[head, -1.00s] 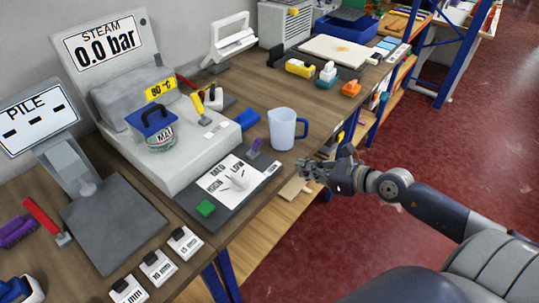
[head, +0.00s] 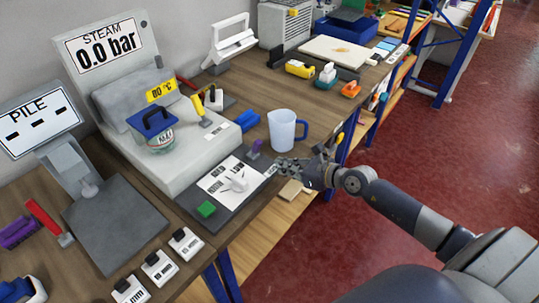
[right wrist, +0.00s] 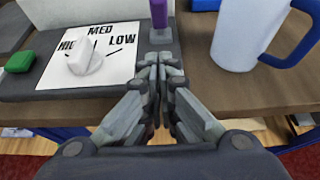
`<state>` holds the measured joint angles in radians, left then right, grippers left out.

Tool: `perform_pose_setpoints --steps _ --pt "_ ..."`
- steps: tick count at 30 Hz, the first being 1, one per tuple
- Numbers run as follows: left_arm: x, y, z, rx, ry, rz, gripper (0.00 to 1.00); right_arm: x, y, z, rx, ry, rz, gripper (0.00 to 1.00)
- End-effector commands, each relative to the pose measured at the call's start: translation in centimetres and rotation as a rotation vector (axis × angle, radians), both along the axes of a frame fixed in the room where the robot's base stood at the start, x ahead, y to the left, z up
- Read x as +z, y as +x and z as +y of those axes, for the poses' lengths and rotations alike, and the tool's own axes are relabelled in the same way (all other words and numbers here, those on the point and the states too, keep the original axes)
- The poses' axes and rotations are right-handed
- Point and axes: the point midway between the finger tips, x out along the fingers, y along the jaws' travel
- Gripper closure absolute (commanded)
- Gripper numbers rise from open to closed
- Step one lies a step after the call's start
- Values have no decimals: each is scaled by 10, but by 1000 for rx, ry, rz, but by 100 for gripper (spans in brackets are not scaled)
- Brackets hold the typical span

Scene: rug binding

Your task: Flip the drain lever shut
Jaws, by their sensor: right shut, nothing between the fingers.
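A small upright purple lever (head: 255,146) stands at the right back of the dark control panel (head: 235,212). It also shows in the right wrist view (right wrist: 159,14), rising from a grey base (right wrist: 160,37). I cannot read a drain label on any lever. A yellow-handled lever (head: 197,105) stands on the grey steam unit. My right gripper (head: 279,165) is shut and empty at the panel's front right edge. In the right wrist view its fingertips (right wrist: 160,62) are just in front of the purple lever's base; contact is unclear. My left gripper is out of view.
A white dial knob (head: 236,182) and green button (head: 206,209) sit on the panel. A pale mug (head: 282,130) with a blue handle stands close right of the gripper. A blue-lidded jar (head: 157,130) is on the steam unit. A red lever (head: 44,217) stands at left.

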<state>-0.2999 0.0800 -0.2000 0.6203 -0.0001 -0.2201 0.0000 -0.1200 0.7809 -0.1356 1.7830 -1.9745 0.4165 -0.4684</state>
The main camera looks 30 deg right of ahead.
Motion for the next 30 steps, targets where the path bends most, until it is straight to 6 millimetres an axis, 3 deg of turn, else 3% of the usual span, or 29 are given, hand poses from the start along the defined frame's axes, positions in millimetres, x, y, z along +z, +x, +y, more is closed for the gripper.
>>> perform_pose_setpoints --steps 4,12,30 --pt "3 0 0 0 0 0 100 -8 20 9 0 2 -2 100" --pt "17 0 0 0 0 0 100 4 46 21 -1 1 -1 100" --pt "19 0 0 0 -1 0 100 6 52 21 0 -4 5 100"
